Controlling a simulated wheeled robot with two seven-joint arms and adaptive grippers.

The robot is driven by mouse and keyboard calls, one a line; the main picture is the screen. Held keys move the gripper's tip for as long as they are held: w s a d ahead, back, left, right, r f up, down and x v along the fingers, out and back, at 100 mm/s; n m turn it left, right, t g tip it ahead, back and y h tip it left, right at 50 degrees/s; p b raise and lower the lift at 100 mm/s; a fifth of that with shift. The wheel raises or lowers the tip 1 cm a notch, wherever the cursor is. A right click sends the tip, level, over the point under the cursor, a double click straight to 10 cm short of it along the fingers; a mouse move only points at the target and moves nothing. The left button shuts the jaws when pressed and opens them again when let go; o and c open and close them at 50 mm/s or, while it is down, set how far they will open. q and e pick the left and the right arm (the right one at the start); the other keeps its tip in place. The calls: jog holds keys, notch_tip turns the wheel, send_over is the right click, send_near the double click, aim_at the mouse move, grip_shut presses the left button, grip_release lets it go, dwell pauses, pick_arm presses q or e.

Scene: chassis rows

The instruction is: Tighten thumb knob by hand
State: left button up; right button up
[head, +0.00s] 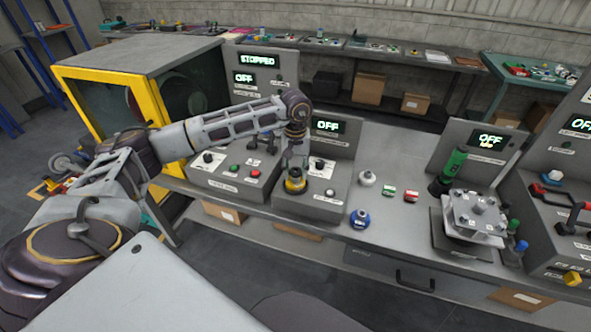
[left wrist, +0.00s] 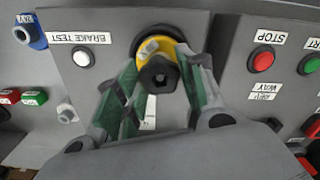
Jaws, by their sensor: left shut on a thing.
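The thumb knob (left wrist: 158,75) is a dark lobed knob over a yellow ring in the left wrist view. In the head view the yellow-and-dark knob (head: 295,183) sits on the sloped front of a grey panel box. My left gripper (head: 296,160) points down onto it from above. In the left wrist view the green-padded fingers of my left gripper (left wrist: 160,92) stand on both sides of the knob, shut on it. The knob's lower part is partly hidden by the fingers. My right gripper is not in view.
A white button (left wrist: 83,57) labelled BRAKE TEST is beside the knob. A red stop button (left wrist: 262,58) is on the neighbouring panel. In the head view a blue knob (head: 360,219) and a metal fixture (head: 474,216) stand on the bench to the right. A yellow-framed machine (head: 110,95) is at left.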

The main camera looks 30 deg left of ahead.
pick_arm(q)
jog(key=shift+w+r+m+b, duration=0.15)
jog(key=shift+m+b, duration=0.9)
jog(key=shift+m, duration=1.45)
jog(key=shift+m, duration=0.3)
jog(key=shift+a+m+b, duration=0.15)
jog(key=shift+m+b, duration=0.6)
jog(key=shift+m, duration=0.55)
jog(key=shift+m+b, duration=0.3)
jog(key=shift+m, duration=1.1)
jog(key=o, duration=1)
